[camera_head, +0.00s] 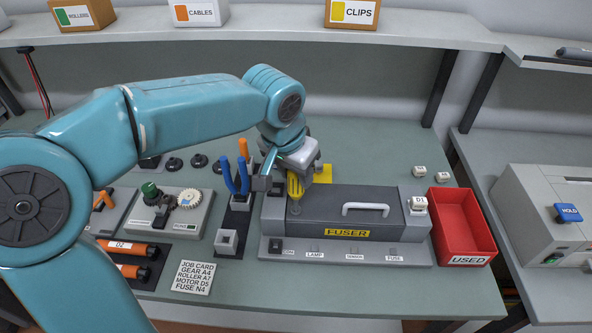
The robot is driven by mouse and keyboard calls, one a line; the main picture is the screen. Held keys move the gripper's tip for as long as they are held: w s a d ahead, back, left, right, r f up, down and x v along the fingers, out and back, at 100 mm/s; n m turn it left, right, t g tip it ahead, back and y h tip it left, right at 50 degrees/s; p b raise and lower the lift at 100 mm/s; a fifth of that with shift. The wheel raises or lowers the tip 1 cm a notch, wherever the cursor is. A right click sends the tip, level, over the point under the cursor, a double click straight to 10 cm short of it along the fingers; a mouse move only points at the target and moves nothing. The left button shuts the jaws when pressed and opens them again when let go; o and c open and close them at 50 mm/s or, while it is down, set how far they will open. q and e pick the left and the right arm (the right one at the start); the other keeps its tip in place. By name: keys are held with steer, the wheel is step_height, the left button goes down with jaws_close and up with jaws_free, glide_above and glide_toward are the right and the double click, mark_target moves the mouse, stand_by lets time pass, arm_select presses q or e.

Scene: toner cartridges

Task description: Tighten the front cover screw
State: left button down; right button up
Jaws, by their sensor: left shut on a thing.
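My left gripper (291,178) is shut on a yellow-handled screwdriver (295,188), which points down at the left end of the grey fuser unit (392,197). A round grey screw or boss (296,208) shows on the unit just under the tool. I cannot tell whether the tip is seated in it. The unit's cover has a white handle (365,207) and a yellow FUSER label (347,233). My arm hides part of the area behind the tool. My right gripper is not in view.
A red USED bin (463,255) stands right of the fuser unit. A tool holder with blue-handled pliers (236,177) is close on the left. A gear jig (185,222), orange rollers (130,248) and a job card (195,276) lie further left.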

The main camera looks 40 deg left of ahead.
arm_select(q)
steer(key=shift+m+h+p, duration=0.3)
steer(key=shift+m, duration=0.5)
steer(key=m+h+p, duration=0.1)
steer(key=m, duration=0.3)
steer(key=shift+f+m+g, duration=0.1)
steer(key=shift+m+g, duration=0.2)
steer(key=shift+m, duration=0.5)
steer(key=m+h+p, duration=0.1)
steer(key=m, duration=0.2)
steer(key=shift+g, duration=0.3)
steer(key=m+p, duration=0.1)
steer(key=m, duration=0.3)
steer(key=shift+g+h, duration=0.3)
steer(key=shift+g, duration=0.1)
